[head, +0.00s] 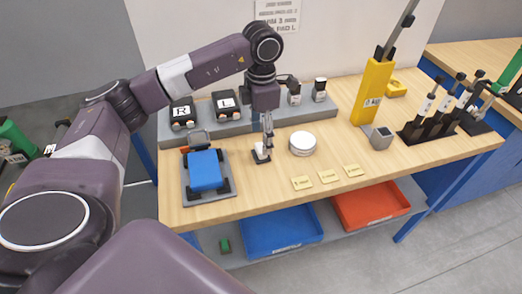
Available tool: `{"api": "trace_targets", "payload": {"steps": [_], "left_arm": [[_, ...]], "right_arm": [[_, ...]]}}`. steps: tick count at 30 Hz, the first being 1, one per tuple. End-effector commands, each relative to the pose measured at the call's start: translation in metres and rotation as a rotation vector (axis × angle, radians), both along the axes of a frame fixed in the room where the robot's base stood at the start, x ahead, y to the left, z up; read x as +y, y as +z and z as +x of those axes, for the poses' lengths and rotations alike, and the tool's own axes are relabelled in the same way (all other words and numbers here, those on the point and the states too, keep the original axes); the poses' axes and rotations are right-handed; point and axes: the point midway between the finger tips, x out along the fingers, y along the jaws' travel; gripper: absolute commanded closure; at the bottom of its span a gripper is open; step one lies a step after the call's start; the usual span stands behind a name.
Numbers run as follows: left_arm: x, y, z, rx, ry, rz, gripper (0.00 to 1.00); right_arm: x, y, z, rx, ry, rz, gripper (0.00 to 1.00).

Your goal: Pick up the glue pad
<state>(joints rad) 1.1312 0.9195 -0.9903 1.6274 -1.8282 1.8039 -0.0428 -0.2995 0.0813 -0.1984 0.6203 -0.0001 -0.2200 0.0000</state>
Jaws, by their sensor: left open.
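Three small flat yellow pads lie in a row near the front edge of the wooden table: a left pad (302,183), a middle pad (328,176) and a right pad (352,170). Their print is too small to read, so I cannot tell for sure which is the glue pad. My left gripper (263,148) points down over the table, open and with nothing seen in it, behind and to the left of the pads. It is left of a white round stack (303,143). My right gripper is out of view.
A blue block sits on a grey fixture (209,207) at left. A grey shelf (235,129) with black items marked R and L is behind. A yellow holder (371,92) and a tool rack (428,132) stand right. Blue (281,235) and red bins (371,208) are below.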

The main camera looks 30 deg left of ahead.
Motion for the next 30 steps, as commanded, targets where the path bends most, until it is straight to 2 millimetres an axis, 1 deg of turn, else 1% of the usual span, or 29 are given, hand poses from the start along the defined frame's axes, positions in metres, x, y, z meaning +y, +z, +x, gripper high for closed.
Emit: {"api": "trace_targets", "payload": {"steps": [5,6,10,14,20,30], "left_arm": [[0.002,-0.021,-0.002,0.005,0.001,-0.001,0.40],[0.002,-0.027,-0.002,0.005,0.001,-0.003,0.40],[0.002,-0.046,-0.001,0.002,-0.001,-0.003,0.40],[0.002,-0.054,0.000,0.000,-0.001,-0.003,0.40],[0.001,-0.055,0.000,-0.001,-0.001,-0.003,0.41],[0.001,-0.054,0.000,-0.002,-0.001,-0.004,0.78]], "right_arm": [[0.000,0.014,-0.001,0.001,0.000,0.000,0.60],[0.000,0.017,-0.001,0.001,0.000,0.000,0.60],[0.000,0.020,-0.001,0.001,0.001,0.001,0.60],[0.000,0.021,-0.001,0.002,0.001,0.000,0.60],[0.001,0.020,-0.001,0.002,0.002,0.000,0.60],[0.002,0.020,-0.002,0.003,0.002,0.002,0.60]]}}
